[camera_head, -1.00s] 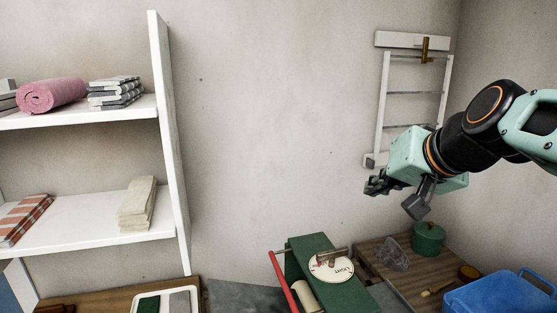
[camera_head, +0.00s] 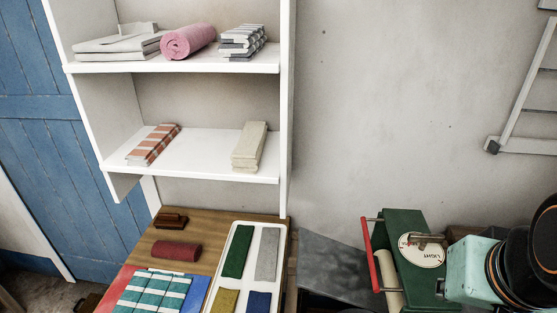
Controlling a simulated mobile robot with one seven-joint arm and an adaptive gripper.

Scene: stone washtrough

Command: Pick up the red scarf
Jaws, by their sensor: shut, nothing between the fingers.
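A rolled dark red cloth, which looks like the red scarf (camera_head: 177,251), lies on the wooden tabletop (camera_head: 205,226) at the lower left of the head view. It lies between a small brown block and a teal-and-white checked cloth. My gripper (camera_head: 445,285) is at the lower right, beside the green machine and well to the right of the scarf. It is shut and holds nothing.
A white tray (camera_head: 212,297) with several folded cloths stands right of the scarf. A checked cloth (camera_head: 155,291) lies in front. A white shelf (camera_head: 205,152) with folded textiles rises behind. A green machine (camera_head: 408,240) with a red-handled roller stands between tray and gripper.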

